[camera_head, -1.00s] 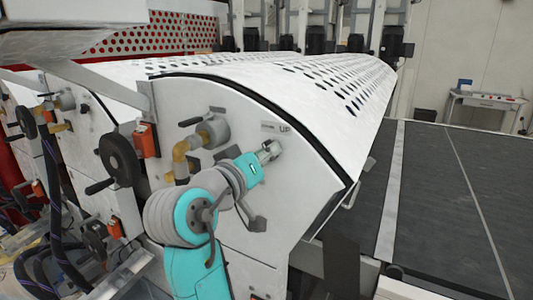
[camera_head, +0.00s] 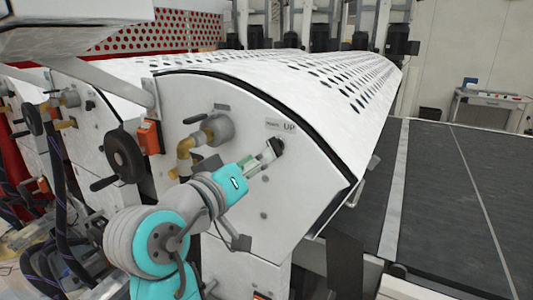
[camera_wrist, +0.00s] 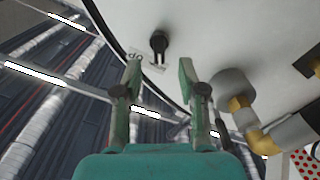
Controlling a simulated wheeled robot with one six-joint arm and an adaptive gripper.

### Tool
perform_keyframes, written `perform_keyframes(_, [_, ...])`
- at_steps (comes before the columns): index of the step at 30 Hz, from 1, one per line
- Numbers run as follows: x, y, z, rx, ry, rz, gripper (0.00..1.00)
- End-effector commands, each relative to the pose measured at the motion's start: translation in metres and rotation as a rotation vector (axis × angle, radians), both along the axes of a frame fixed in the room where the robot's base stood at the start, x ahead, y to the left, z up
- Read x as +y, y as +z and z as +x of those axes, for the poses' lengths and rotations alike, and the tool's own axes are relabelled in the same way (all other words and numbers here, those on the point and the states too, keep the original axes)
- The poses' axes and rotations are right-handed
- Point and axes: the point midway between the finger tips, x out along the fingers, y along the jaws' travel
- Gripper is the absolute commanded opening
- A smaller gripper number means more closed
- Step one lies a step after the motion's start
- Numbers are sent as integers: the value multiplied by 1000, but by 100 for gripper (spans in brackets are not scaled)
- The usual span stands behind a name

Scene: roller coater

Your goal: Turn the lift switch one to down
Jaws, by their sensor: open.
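The lift switch is a small black rotary knob (camera_wrist: 158,43) on the white end panel in the wrist view. In the head view the knob (camera_head: 278,145) sits just below a small label that reads "UP" (camera_head: 289,126). My gripper (camera_wrist: 160,76) is open and empty, with one finger on each side of the picture's middle. The knob shows beyond the gap between the fingertips and is not clasped. In the head view my gripper (camera_head: 262,157) is just to the lower left of the knob, close to the panel.
A grey round fitting with a brass elbow pipe (camera_head: 186,150) sticks out left of my gripper; it also shows at right in the wrist view (camera_wrist: 240,105). A black handwheel (camera_head: 123,155) and an orange box (camera_head: 150,137) are further left. A dark flat bed (camera_head: 450,200) lies at right.

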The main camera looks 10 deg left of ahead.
Motion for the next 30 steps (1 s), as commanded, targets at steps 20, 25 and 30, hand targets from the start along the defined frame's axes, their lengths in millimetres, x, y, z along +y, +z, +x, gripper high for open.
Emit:
perform_keyframes(20, [21,0,-59,1,-1,-1,41])
perform_keyframes(25, [21,-1,-58,1,0,-3,41])
perform_keyframes(30, [15,-23,-49,1,16,-37,41])
